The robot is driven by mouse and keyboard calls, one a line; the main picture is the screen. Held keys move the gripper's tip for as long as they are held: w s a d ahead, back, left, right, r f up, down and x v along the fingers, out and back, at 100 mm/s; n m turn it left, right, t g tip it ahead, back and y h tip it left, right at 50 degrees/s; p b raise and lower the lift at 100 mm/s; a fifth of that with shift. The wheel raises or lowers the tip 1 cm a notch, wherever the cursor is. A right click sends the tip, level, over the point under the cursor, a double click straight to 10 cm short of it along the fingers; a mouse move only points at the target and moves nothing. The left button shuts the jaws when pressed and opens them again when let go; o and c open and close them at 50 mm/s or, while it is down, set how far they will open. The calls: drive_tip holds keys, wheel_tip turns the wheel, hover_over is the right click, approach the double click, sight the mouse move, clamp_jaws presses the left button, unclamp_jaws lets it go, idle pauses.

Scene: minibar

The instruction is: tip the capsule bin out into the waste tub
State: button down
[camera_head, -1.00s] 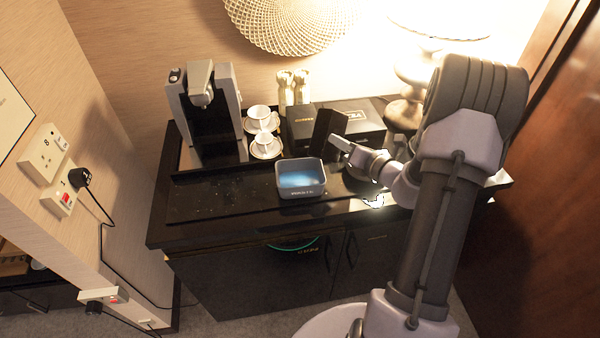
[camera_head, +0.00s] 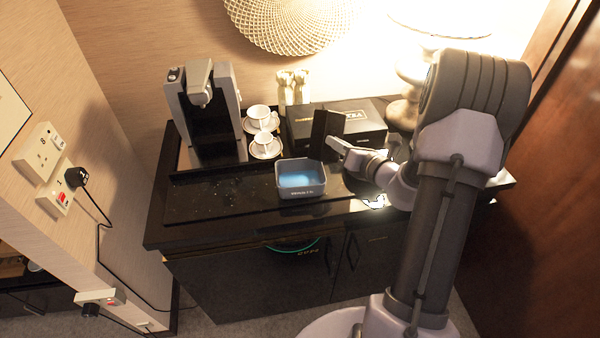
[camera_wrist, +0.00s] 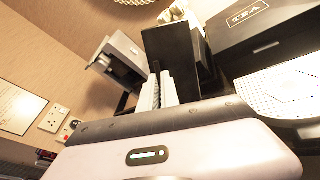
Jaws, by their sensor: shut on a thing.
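The capsule bin (camera_head: 322,136) is a black box. My gripper (camera_head: 338,147) is shut on it from the right and holds it just above and behind the right back corner of the waste tub. The waste tub (camera_head: 302,195) is a small grey open tub with a blue inside, standing at the counter's front. In the wrist view my gripper's fingers (camera_wrist: 158,92) reach the black bin (camera_wrist: 172,55), which stands nearly upright. The bin's inside is hidden, so I cannot tell what it holds. The tub does not show clearly in the wrist view.
A coffee machine (camera_head: 205,110) stands at the back left. Two white cups on saucers (camera_head: 265,150) are left of the bin. A black tea box (camera_head: 365,128) is close behind it, with a lamp (camera_head: 410,75) to the right. The counter's front left (camera_head: 215,205) is clear.

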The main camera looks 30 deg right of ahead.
sight(323, 148)
drive_tip(key=shift+a+r+n+h+b, duration=0.35)
drive_tip(key=shift+a+n+b, duration=0.2)
drive_tip(key=shift+a+n, duration=0.25)
idle(0.4)
drive_tip(key=shift+a+f, duration=0.1)
drive_tip(key=shift+a+f+n+b, duration=0.15)
drive_tip(key=shift+a+n+b, duration=0.15)
drive_tip(key=shift+b, duration=0.2)
drive_tip(key=shift+a+f+n+b, duration=0.15)
drive_tip(key=shift+a+n+b, duration=0.15)
drive_tip(key=shift+a+b, duration=0.25)
drive_tip(key=shift+a+f, duration=0.1)
drive_tip(key=shift+a, duration=0.15)
drive_tip(key=shift+a+r+n+h+b, duration=0.15)
drive_tip(key=shift+a+n+h+b, duration=0.25)
drive_tip(key=shift+a+n+b, duration=0.45)
drive_tip(key=shift+a+r+n+h+b, duration=0.1)
drive_tip(key=shift+a+n+h+b, duration=0.4)
drive_tip(key=shift+b, duration=0.55)
drive_tip(key=shift+r, duration=0.1)
drive_tip(key=shift+a+f+n+h+b, duration=0.25)
drive_tip(key=shift+a+n+b, duration=0.6)
drive_tip(key=shift+b, duration=0.4)
drive_tip(key=shift+a+f+n+h+b, duration=0.1)
drive_tip(key=shift+a+n+h+b, duration=0.1)
drive_tip(key=shift+a+n+b, duration=0.85)
idle(1.1)
